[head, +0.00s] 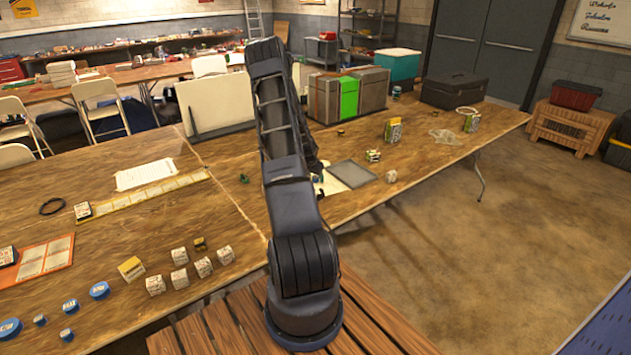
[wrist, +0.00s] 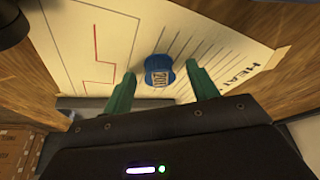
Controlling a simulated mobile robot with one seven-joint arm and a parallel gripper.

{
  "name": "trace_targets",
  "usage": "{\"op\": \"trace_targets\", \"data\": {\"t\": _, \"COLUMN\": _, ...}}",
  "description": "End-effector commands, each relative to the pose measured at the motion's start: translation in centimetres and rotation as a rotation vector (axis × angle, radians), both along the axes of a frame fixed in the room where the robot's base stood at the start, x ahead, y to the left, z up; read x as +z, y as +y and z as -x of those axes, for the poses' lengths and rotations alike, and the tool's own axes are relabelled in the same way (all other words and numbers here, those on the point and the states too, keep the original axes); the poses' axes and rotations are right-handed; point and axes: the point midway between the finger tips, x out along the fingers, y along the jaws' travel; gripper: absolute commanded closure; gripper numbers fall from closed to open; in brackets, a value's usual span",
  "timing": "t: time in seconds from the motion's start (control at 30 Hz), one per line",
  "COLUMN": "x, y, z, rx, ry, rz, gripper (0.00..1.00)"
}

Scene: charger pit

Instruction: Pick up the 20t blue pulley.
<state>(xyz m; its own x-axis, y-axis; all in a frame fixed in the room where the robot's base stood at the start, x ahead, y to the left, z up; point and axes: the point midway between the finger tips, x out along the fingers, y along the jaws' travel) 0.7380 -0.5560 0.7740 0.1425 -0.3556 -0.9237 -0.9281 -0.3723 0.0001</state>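Gaps show between the pulley and both fingers; the height of the fingertips above the sheet is hard to tell. In the head view my arm covers most of this spot, and I cannot make out the pulley there.
Several other blue discs, one of them here (head: 99,290), lie at the table's front left, near several small white boxes (head: 203,266). A grey flat plate (head: 353,174) lies right of my arm. Grey and green bins (head: 349,97) stand behind it.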

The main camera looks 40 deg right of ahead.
Motion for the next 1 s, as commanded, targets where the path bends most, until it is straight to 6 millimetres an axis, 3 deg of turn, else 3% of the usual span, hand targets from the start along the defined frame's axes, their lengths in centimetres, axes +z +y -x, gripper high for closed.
{"op": "trace_targets", "data": {"t": 0.03, "x": 0.0, "y": 0.0, "z": 0.0, "rx": 0.000, "ry": 0.000, "rz": 0.000, "gripper": 0.51}}
{"op": "trace_targets", "data": {"t": 0.23, "x": 0.0, "y": 0.0, "z": 0.0, "rx": 0.000, "ry": 0.000, "rz": 0.000, "gripper": 0.89}}
{"op": "trace_targets", "data": {"t": 0.53, "x": 0.2, "y": 0.0, "z": 0.0, "rx": 0.000, "ry": 0.000, "rz": 0.000, "gripper": 0.90}}
{"op": "trace_targets", "data": {"t": 0.67, "x": 1.3, "y": 0.0, "z": 0.0, "rx": -0.001, "ry": -0.002, "rz": 0.000, "gripper": 0.90}}
{"op": "trace_targets", "data": {"t": 0.87, "x": 5.2, "y": 0.0, "z": -0.1, "rx": -0.001, "ry": -0.004, "rz": 0.001, "gripper": 0.90}}
{"op": "trace_targets", "data": {"t": 1.0, "x": 8.9, "y": 0.0, "z": -0.1, "rx": 0.000, "ry": -0.004, "rz": 0.002, "gripper": 0.90}}
